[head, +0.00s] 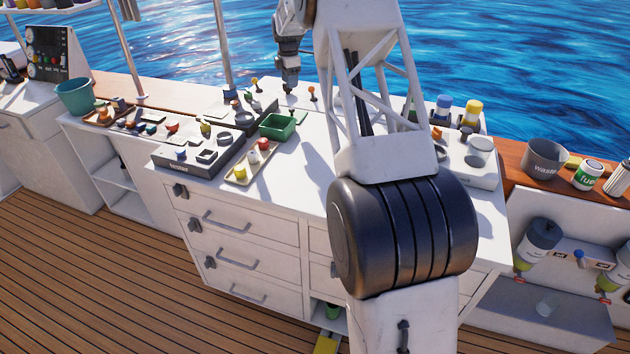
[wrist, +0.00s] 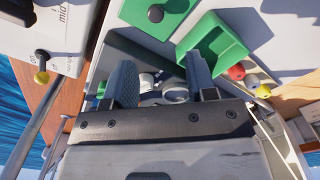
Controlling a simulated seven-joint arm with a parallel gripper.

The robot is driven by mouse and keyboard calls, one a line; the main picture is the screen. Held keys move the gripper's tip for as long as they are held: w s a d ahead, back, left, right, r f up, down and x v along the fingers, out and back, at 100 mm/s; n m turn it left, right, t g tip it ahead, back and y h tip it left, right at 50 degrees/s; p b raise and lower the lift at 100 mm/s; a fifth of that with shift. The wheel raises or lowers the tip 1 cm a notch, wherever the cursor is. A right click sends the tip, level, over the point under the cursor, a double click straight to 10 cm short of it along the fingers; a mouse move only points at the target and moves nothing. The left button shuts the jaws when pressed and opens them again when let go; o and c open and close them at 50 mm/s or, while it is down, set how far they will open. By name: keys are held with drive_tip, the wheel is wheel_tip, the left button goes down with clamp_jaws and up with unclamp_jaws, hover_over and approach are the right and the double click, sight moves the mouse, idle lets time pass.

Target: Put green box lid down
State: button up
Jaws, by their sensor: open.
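The green box lid (wrist: 150,20) has a dark round knob and lies on the white counter at the top of the wrist view, partly cut off by the frame edge. In the head view my gripper (head: 290,88) hangs above the counter behind the box.
A tray (head: 250,162) with small red and yellow items lies in front of the box. A dark-topped panel (head: 200,150) with parts is to the left. Bare white counter lies right of the box.

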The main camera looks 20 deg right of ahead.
drive_tip(key=s+a+r+m, duration=0.3)
drive_tip(key=s+a+r, duration=0.25)
drive_tip(key=s, duration=0.55)
drive_tip(key=s+a+r+m+t, duration=0.1)
drive_tip(key=s+a+r+m, duration=0.25)
drive_tip(key=s+r, duration=0.45)
drive_tip(key=s+a+r+m, duration=0.2)
drive_tip(key=s+a+r, duration=0.25)
drive_tip(key=s, duration=0.85)
drive_tip(key=s+a+f+m, duration=0.2)
drive_tip(key=s+m, duration=0.1)
drive_tip(key=s, duration=0.9)
drive_tip(key=s+a+f+m+t, duration=0.1)
drive_tip(key=s+a+f+m, duration=0.2)
drive_tip(key=s, duration=1)
drive_tip(key=s+a+f+m, duration=0.3)
drive_tip(key=s, duration=0.9)
drive_tip(key=shift+s+a+f+t, duration=0.15)
drive_tip(key=shift+s+t, duration=0.15)
drive_tip(key=shift+s, duration=0.05)
